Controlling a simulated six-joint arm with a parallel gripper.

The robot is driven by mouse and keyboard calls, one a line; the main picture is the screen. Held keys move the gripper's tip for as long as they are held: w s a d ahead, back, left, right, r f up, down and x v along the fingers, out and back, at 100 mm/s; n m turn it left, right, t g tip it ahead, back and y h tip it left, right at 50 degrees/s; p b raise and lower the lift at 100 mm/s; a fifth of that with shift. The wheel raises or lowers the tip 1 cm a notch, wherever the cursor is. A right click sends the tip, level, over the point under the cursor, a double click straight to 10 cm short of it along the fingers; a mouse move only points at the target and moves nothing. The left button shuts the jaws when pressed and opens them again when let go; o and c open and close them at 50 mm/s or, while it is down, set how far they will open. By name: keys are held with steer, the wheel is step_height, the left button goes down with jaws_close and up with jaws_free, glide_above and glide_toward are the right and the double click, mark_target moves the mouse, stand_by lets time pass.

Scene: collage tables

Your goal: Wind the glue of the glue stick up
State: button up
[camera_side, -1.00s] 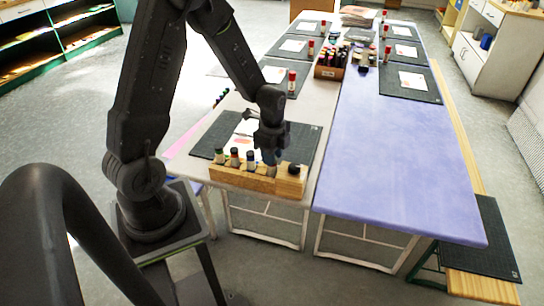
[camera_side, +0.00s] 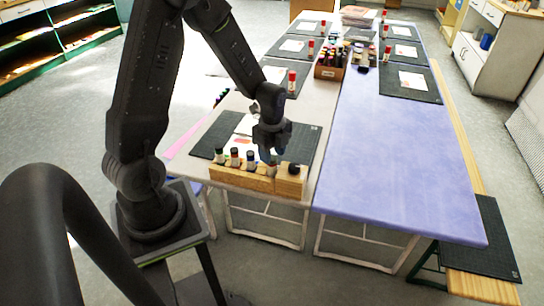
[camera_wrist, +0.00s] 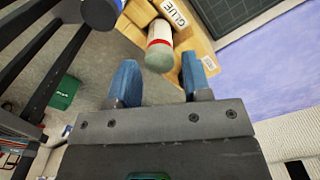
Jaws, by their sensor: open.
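A glue stick (camera_wrist: 160,46) with a white body, a red band and a grey-green end stands at a wooden holder marked GLUE (camera_wrist: 202,42) in the wrist view. My gripper (camera_wrist: 159,64) is open, with one blue finger on each side of the stick's end and a visible gap on both sides. In the side view my gripper (camera_side: 271,153) points down over the right part of the wooden holder (camera_side: 240,179). The stick under it is mostly hidden by the fingers there.
A dark mat with paper (camera_side: 207,148) lies behind. The purple table (camera_side: 400,170) to the right is largely clear.

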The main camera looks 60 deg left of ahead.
steer(key=shift+r, duration=2.55)
steer(key=shift+d+r, duration=0.1)
steer(key=s+d+r+n+t, duration=0.2)
steer(key=s+d+r+n, duration=0.4)
steer(key=r+n, duration=0.1)
steer(key=s+d+r+n+t, duration=0.3)
steer(key=s+d+r+n, duration=0.3)
steer(key=r, duration=0.4)
steer(key=shift+s+d+r+n+t, duration=0.2)
steer(key=shift+s+d+n+t, duration=0.1)
steer(key=shift+d+n, duration=0.65)
steer(key=shift+o, duration=0.2)
steer(key=shift+a, duration=0.15)
